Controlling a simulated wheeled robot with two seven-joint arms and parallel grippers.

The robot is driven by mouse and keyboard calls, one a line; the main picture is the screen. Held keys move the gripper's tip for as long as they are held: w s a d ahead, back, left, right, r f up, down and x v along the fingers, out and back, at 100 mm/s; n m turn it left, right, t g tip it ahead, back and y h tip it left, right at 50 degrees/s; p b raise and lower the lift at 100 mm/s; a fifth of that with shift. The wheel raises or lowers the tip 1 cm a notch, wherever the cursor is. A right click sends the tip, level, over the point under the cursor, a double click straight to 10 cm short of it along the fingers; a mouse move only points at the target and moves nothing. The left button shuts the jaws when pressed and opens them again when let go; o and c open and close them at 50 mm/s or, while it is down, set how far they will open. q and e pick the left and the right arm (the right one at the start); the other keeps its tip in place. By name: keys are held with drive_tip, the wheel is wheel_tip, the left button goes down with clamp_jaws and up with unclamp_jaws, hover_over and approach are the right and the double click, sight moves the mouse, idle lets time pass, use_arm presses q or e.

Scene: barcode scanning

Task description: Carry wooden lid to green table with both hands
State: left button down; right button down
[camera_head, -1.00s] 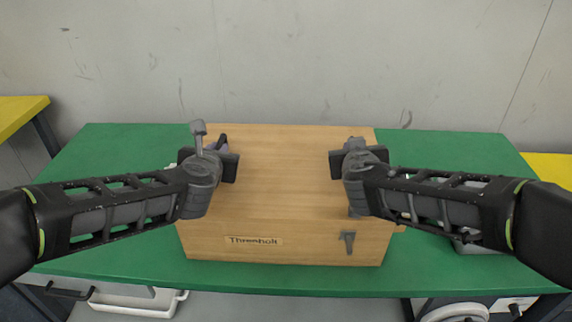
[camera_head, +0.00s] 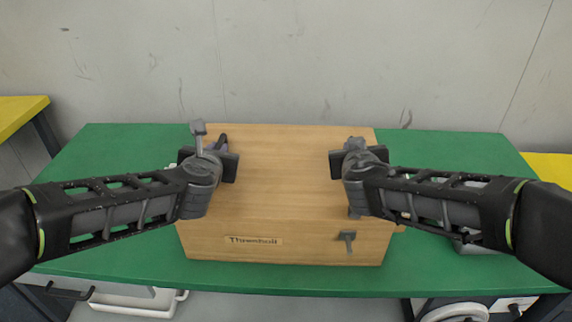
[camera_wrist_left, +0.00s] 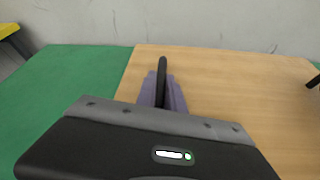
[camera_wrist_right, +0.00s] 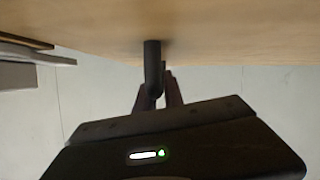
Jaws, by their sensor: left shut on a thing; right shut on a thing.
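The wooden lid (camera_head: 284,170) is a broad, flat, light-brown panel on the green table (camera_head: 110,150). Below its top is a wooden front face with a name label (camera_head: 254,240) and a small grey latch (camera_head: 347,240). My left gripper (camera_head: 221,141) is at the lid's left side, shut on a dark handle, which shows upright between the fingers in the left wrist view (camera_wrist_left: 162,75). My right gripper (camera_head: 354,143) is at the right side, shut on a dark handle that meets the wood in the right wrist view (camera_wrist_right: 153,65). In the head view my wrists largely hide both handles.
A grey wall (camera_head: 290,60) stands close behind the table. A grey object (camera_head: 475,243) lies on the table at right, partly behind my right arm. Yellow tables stand at the far left (camera_head: 15,120) and right (camera_head: 550,165). Green surface is bare at left.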

use_arm(q)
drive_tip(key=shift+r, duration=0.15)
use_arm(e)
drive_tip(key=shift+r, duration=0.2)
